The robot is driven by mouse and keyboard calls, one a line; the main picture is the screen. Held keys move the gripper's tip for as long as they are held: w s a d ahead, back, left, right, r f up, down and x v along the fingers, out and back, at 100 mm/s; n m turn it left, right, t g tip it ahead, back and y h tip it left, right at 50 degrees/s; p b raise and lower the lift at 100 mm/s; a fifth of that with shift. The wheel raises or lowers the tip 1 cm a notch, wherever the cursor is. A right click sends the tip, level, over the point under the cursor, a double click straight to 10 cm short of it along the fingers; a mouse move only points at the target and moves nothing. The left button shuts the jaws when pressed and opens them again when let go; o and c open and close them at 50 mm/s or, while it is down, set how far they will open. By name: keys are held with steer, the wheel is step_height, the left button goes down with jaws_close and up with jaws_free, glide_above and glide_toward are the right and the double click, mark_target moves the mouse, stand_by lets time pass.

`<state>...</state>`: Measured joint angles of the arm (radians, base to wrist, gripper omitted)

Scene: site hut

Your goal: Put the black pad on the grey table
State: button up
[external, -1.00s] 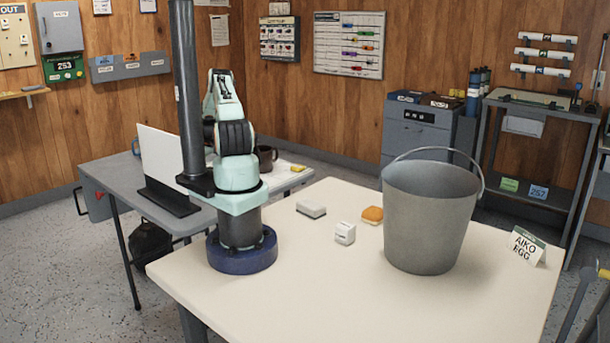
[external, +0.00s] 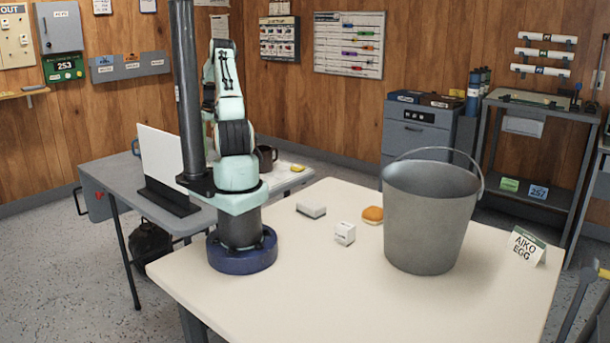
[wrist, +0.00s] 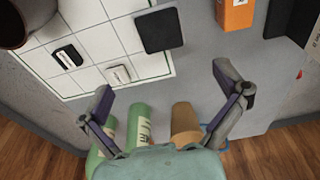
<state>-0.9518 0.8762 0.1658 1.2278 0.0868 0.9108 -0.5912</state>
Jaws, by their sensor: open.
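The black pad (wrist: 159,31) lies flat on a white gridded board (wrist: 99,42), at the board's right edge in the wrist view. The board rests on the grey table (wrist: 262,80), whose bare surface shows right of it; the grey table also stands behind my arm in the external view (external: 112,178). My gripper (wrist: 163,80) is open and empty, its fingers spread below the pad in the wrist view. In the external view my arm hides the gripper and the pad.
On the board are a dark mug (wrist: 28,20), a black-and-white block (wrist: 68,56) and a small white item (wrist: 118,74). Green cylinders (wrist: 140,125) and a brown cup (wrist: 185,122) stand near the gripper. An orange box (wrist: 236,14) is at the top. A bucket (external: 428,220) stands on the cream table.

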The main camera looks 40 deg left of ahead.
steer(key=w+d+r+m, duration=0.1)
steer(key=d+r+m, duration=0.25)
steer(key=d, duration=0.55)
steer(key=w+d+r+m+h, duration=0.1)
steer(key=w+d+r+m, duration=0.1)
steer(key=d+r, duration=0.5)
steer(key=w+d+r+m, duration=0.1)
steer(key=d+r+m, duration=0.1)
steer(key=d, duration=0.8)
steer(key=s+d+m, duration=0.9)
steer(key=s+d, duration=0.7)
steer(key=d, duration=0.1)
steer(key=shift+s+d+f, duration=0.2)
steer(key=shift+o, duration=0.3)
